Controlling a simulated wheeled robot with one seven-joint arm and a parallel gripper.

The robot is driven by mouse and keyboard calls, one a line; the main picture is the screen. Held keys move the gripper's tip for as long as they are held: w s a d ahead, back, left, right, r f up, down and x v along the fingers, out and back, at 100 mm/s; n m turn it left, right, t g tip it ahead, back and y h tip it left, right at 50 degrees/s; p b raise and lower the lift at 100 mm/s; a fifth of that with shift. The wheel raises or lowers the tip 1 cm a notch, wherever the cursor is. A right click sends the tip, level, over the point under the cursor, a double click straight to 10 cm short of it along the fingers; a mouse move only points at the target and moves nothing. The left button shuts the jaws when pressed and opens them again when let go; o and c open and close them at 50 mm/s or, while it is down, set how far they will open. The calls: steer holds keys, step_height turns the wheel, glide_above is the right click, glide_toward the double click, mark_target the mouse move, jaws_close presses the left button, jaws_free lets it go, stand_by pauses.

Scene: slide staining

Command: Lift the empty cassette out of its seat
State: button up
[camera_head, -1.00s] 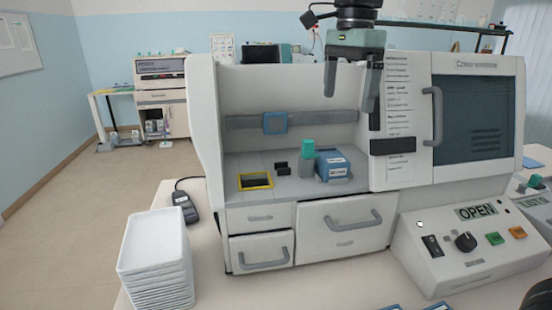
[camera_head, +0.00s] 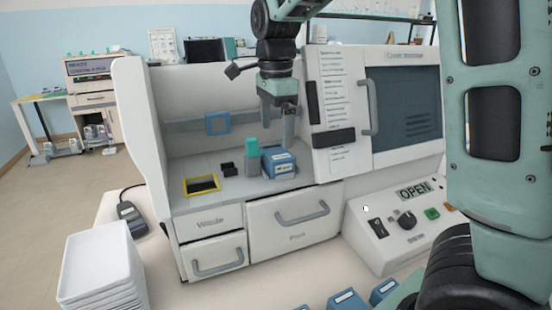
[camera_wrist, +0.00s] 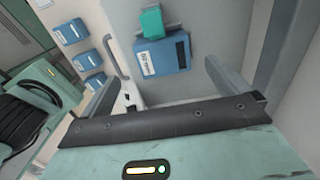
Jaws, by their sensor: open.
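A blue cassette (camera_head: 280,166) with a white label sits on the floor of the white machine's open bay, just right of a grey block with a green top (camera_head: 251,150). The cassette also shows in the wrist view (camera_wrist: 165,55), upper middle, beyond my fingers. Whether it is empty cannot be told. My gripper (camera_head: 277,134) points down in the bay, close above the cassette. In the wrist view its two fingers (camera_wrist: 160,76) are spread wide with nothing between them. The cassette's underside and seat are hidden.
A yellow-edged slot (camera_head: 202,186) and small black pieces (camera_head: 228,169) lie left in the bay. A blue frame (camera_head: 218,123) is on the back rail. A dark-windowed door (camera_head: 405,105) stands right. Several blue cassettes (camera_head: 347,297) lie in front; white trays (camera_head: 98,265) are stacked left.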

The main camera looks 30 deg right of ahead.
mark_target(276, 152)
steer(key=shift+w+d+f+p, duration=0.1)
steer(key=shift+f+p, duration=0.3)
steer(key=shift+f, duration=1.05)
steer(key=shift+w+d+f+p, duration=0.1)
steer(key=shift+f+p, duration=0.25)
steer(key=shift+f, duration=1.05)
steer(key=c, duration=1.1)
